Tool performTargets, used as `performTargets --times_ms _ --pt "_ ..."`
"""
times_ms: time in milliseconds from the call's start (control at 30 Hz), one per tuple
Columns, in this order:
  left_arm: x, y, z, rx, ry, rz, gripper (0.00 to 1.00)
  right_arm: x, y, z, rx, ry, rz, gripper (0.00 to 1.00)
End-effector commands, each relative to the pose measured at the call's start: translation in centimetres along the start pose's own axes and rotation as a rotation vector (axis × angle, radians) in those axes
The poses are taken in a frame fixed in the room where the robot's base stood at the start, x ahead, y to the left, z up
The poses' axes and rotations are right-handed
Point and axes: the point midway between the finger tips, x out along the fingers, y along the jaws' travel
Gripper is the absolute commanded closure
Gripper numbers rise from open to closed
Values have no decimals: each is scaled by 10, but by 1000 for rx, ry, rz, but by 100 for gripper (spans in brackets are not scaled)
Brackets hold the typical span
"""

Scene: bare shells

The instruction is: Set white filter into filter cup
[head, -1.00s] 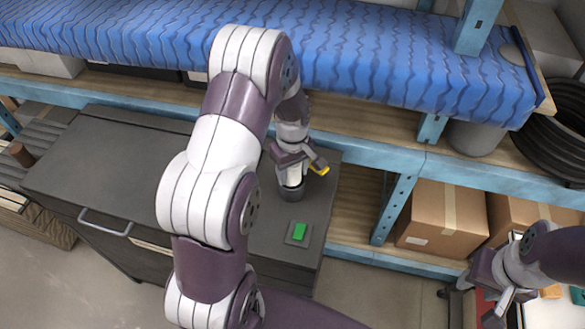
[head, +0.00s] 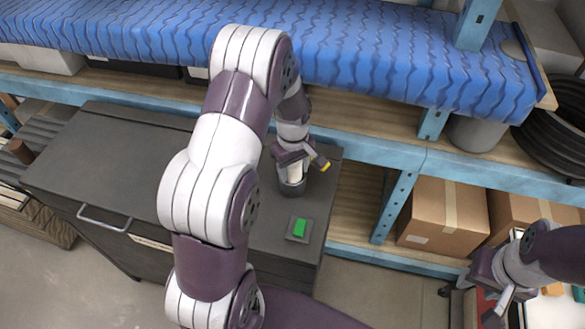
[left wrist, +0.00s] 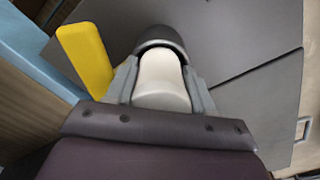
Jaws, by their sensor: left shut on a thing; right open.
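The white filter (left wrist: 160,80) is a pale cylinder between the two fingers of my left gripper (left wrist: 163,92). My left gripper also shows in the head view (head: 294,163), shut on the filter (head: 295,174). The filter cup (head: 292,188) is dark grey and stands on the cabinet top, directly under the filter. In the left wrist view the cup's rim (left wrist: 160,33) curves around the filter's far end, which appears at or inside the mouth. How deep it sits is hidden. My right gripper (head: 497,301) is open and empty at the lower right, far from the cup.
A yellow piece (left wrist: 85,58) is close beside my left gripper; what it belongs to is unclear. A green button (head: 299,228) sits on the dark cabinet (head: 110,165) in front of the cup. A blue shelf beam (head: 380,150) runs close behind. Cardboard boxes (head: 440,215) stand right.

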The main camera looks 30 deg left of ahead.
Motion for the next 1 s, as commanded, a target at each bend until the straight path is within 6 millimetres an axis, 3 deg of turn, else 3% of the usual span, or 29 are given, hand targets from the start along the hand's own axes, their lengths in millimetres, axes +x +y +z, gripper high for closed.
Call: performTargets --times_ms 33,400,1000 --pt "9 -5 5 -1 -15 -14 78 2 0 0 0 0 0 57" --pt "10 -7 8 -1 -22 -21 78 1 0 0 0 0 0 57" --pt "-44 -4 4 -1 -13 -13 78 -43 0 -5 0 0 0 57"
